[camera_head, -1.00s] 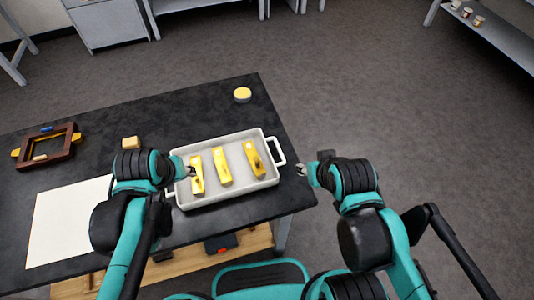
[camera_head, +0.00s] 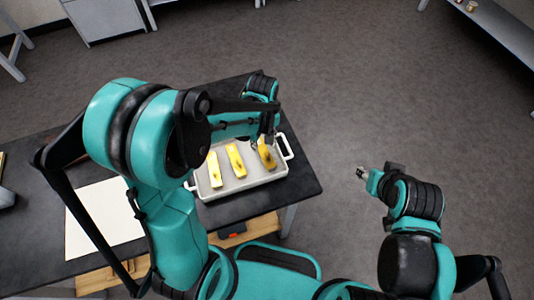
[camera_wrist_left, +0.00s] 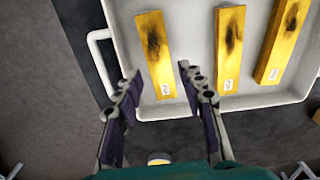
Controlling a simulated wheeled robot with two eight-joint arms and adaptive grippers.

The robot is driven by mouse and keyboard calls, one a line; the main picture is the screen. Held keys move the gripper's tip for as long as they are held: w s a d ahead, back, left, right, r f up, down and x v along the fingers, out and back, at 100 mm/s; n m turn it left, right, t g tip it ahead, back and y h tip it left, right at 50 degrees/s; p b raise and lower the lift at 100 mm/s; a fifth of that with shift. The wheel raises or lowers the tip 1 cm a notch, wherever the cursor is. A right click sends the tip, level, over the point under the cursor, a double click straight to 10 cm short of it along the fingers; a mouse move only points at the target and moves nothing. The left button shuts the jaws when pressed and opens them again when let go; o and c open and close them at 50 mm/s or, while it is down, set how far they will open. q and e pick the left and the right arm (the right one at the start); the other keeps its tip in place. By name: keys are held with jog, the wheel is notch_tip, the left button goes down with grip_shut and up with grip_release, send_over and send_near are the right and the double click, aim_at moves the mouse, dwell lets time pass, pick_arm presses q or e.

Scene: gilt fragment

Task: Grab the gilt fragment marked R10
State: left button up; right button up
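Three yellow gilt fragments with dark patches lie in a white tray (camera_head: 238,187): left (camera_head: 214,170), middle (camera_head: 236,160) and right (camera_head: 267,154). The right one shows at the left of the left wrist view (camera_wrist_left: 155,52), beside the middle one (camera_wrist_left: 228,48) and the left one (camera_wrist_left: 284,42). Each bears a small white label, too small to read, so I cannot tell which is R10. My left gripper (camera_wrist_left: 157,77) is open and empty above the tray, its fingertips either side of the right fragment's labelled end. My right gripper (camera_head: 361,173) is off the table's right side; its fingers are too small to judge.
The tray stands near the right end of a black table (camera_head: 299,189), with raised walls and a handle (camera_head: 288,147) at its right. A white sheet (camera_head: 100,222) lies to the left.

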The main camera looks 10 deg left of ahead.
aim_at(264, 152)
pick_arm(q)
notch_tip(264, 152, down, 5)
jog(key=shift+d+r+b, duration=0.1)
jog(key=shift+r+b, duration=0.05)
jog(key=shift+b, duration=0.6)
jog(key=shift+s, duration=0.1)
jog(key=shift+c, duration=0.3)
grip_shut()
jog(key=shift+r, duration=0.15)
